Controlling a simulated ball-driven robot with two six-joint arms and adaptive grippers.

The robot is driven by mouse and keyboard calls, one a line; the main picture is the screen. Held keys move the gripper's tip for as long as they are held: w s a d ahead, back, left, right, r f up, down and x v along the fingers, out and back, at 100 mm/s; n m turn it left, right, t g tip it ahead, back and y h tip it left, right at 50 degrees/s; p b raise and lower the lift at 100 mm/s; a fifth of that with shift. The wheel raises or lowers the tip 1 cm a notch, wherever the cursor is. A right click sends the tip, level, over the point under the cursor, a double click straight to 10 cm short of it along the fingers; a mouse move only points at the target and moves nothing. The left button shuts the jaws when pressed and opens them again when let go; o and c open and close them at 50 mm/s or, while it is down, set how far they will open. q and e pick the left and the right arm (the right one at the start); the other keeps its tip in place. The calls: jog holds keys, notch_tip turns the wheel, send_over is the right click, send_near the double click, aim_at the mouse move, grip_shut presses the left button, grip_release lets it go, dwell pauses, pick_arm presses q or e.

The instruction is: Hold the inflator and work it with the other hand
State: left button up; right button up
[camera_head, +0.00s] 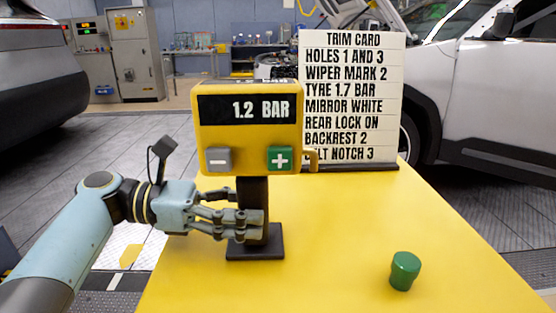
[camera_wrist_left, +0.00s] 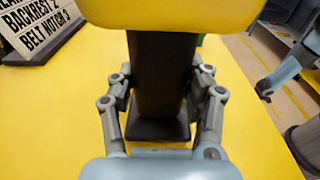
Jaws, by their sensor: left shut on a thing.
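The yellow inflator (camera_head: 249,135) stands upright on the yellow table. Its black display reads 1.2 BAR. Below the display are a grey minus button (camera_head: 217,160) and a green plus button (camera_head: 280,159). Its dark post (camera_head: 254,195) rises from a flat black base (camera_head: 262,253). My left gripper (camera_head: 243,225) is shut on the post, low and from the left. In the left wrist view its fingers lie on both sides of the post (camera_wrist_left: 160,75), under the yellow body (camera_wrist_left: 170,14).
The white trim card (camera_head: 352,95) stands behind the inflator and reads TYRE 1.7 BAR among other lines. A green knob-like piece (camera_head: 404,271) is at the table's front right. The yellow table (camera_head: 335,225) is clear between them. Cars stand beyond on both sides.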

jog(key=shift+a, duration=0.25)
dwell(0.8)
jog(key=shift+d, duration=0.1)
grip_shut()
jog(key=shift+d, duration=0.15)
dwell(1.1)
